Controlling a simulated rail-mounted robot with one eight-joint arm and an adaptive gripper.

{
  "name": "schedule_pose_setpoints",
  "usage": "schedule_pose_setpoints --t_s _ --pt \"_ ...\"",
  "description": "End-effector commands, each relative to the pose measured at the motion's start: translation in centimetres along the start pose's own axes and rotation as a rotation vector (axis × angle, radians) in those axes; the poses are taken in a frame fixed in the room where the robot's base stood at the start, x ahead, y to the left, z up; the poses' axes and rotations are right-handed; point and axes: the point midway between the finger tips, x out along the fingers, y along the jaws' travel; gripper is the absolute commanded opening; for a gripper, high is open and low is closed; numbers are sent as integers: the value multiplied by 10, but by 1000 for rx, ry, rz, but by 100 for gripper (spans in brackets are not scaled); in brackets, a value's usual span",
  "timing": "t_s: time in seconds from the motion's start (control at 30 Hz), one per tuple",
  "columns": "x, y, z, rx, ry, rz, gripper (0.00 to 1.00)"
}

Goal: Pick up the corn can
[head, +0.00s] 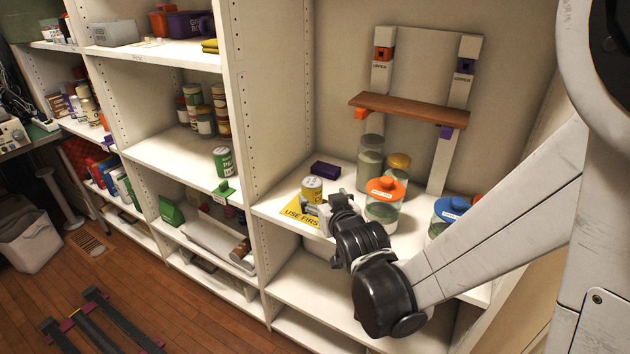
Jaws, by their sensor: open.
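A yellow can with a pale top (312,188), likely the corn can, stands upright on a yellow mat (291,211) marked "USE FIRST" on the right bay's shelf. Its label is too small to read. My gripper (311,206) is open, at the front side of this can, and overlaps its lower part in the picture. I cannot tell whether the fingers touch the can. Nothing shows held between them.
A dark purple block (325,170) lies behind the can. An orange-lidded jar (384,203) and a blue-lidded jar (449,213) stand to the right. A green can (223,161) stands in the neighbouring bay, beyond the upright divider (243,130).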

Motion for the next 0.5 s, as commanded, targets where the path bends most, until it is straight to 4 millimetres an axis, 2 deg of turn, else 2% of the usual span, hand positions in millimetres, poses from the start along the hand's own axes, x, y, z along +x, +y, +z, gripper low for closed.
schedule_pose_setpoints --t_s 0.1,0.23,0.4,0.5 --pt "25 0 2 0 0 1 69" --pt "47 0 2 0 -1 1 69" --pt "63 0 1 0 -1 0 69" --pt "66 0 1 0 -1 0 69"
